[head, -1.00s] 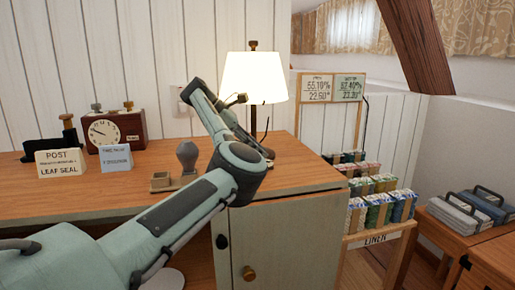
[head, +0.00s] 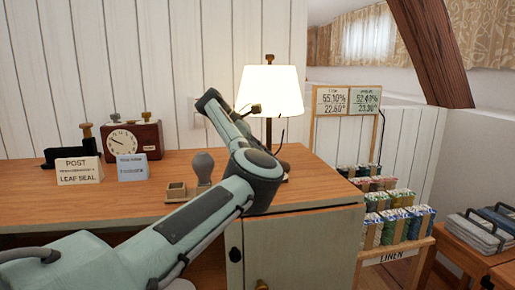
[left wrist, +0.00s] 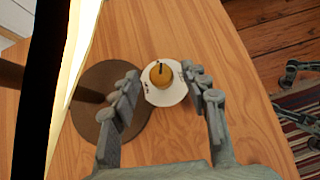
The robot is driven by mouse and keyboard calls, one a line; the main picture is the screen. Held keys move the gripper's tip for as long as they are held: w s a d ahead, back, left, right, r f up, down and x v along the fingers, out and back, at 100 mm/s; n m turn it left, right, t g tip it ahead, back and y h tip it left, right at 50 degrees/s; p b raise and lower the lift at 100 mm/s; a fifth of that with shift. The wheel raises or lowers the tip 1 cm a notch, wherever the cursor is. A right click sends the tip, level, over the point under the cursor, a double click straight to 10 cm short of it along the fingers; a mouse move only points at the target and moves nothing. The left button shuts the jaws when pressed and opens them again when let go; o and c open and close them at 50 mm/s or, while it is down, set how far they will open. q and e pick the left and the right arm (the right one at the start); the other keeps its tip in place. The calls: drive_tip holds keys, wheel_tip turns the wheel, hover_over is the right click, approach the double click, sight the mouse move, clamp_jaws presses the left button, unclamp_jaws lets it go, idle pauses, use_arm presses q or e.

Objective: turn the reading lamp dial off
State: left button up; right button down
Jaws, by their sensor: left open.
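The reading lamp (head: 270,92) stands lit at the right end of the wooden desk, with a cream shade on a dark stem. In the left wrist view its round dark brown base (left wrist: 88,88) is at left, beside a bright strip of the shade. The dial (left wrist: 161,74) is a round orange-brown knob with a dark mark, on a white plate (left wrist: 174,96) close to the base. My left gripper (left wrist: 163,78) is open, its fingers on either side of the dial, with no visible contact. In the head view my left arm hides the dial. My right gripper does not show.
A stamp with a grey knob (head: 203,166), a small wooden box (head: 176,191), two cards and a clock (head: 134,141) stand left on the desk (head: 130,200). A rack of linen packets (head: 395,225) is to the right. Dark jointed parts (left wrist: 295,70) show low over the floor.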

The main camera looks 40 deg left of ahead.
use_arm(q)
drive_tip(key=v, duration=1.1)
drive_tip(key=shift+s+r, duration=0.1)
